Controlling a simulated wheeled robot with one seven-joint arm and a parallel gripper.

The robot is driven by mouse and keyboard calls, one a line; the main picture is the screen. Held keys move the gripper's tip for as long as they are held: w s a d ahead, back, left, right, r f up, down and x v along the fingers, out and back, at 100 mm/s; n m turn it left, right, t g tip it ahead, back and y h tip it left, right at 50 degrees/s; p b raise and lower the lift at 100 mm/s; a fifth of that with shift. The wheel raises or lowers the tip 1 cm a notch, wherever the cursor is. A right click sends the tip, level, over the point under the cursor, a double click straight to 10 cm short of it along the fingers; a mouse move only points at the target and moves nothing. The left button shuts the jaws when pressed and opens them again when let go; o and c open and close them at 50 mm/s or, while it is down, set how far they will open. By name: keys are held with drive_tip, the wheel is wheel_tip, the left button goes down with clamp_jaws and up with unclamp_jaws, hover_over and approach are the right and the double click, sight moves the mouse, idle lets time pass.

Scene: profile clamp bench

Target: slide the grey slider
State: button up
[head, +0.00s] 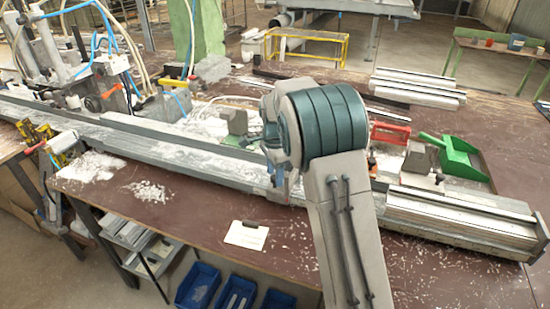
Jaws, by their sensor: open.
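A long grey metal profile rail (150,150) runs across the bench from upper left to lower right, dusted with white shavings. A grey block (419,161) stands behind the rail, right of my arm, beside the green dustpan; I cannot tell for sure that it is the slider. My gripper (276,170) shows in part at the rail, left of my large teal arm joint. It is open, with nothing visible held. Its fingertips are not clear, and I cannot tell whether it touches anything. My arm hides the middle of the rail.
Clamps and hoses (95,70) crowd the left end. A white card (246,235) lies on the front bench top, which is mostly clear. Blue bins (198,286) stand below.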

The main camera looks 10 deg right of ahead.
wheel_tip(320, 180, up, 13)
drive_tip(key=shift+r, duration=0.15)
idle(0.4)
drive_tip(key=s+d+r+n+t, duration=0.1)
drive_tip(key=s+d+n, duration=0.25)
drive_tip(key=s, duration=0.55)
drive_tip(key=s+d+r+n+t, duration=0.15)
drive_tip(key=s+n, duration=0.25)
drive_tip(key=s, duration=0.4)
drive_tip(key=s+d+f+n, duration=0.1)
drive_tip(key=s+f+n, duration=0.2)
drive_tip(key=s, duration=0.4)
drive_tip(key=s+f+n, duration=0.4)
drive_tip(key=s, duration=0.4)
drive_tip(key=shift+d+f, duration=0.2)
drive_tip(key=shift+d, duration=0.15)
drive_tip(key=shift+t, duration=0.25)
